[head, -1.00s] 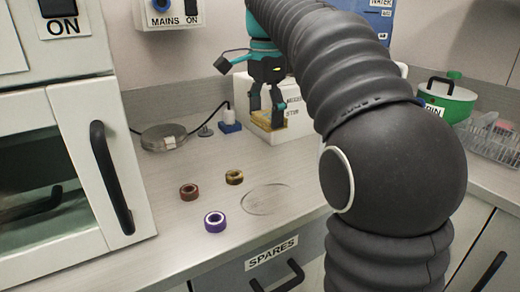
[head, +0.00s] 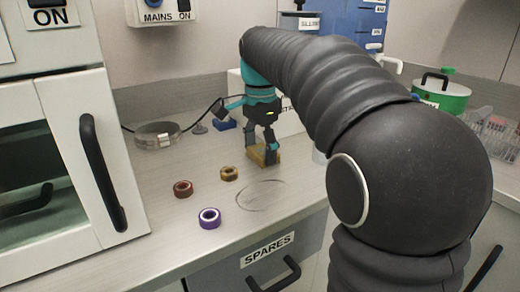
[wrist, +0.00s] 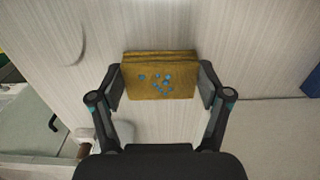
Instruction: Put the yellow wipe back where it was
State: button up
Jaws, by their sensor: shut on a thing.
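The yellow wipe (head: 263,157) is a folded mustard-coloured pad, held level between the fingers of my gripper (head: 261,146). In the wrist view the wipe (wrist: 158,86) sits between the two fingertips, with blue specks on its near face. My gripper is shut on its two short sides. The wipe is over the pale bench, behind a thin dark ring outline (head: 262,195) on the bench top. I cannot tell whether its underside touches the bench.
The SPARES drawer (head: 275,262) is below the bench edge.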

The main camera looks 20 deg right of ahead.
aim_at(260, 152)
jog(key=shift+f, duration=0.1)
jog(key=o, duration=1.2)
notch_tip(260, 152, up, 12)
jog(key=shift+r+p, duration=0.15)
jog(key=shift+p, duration=0.35)
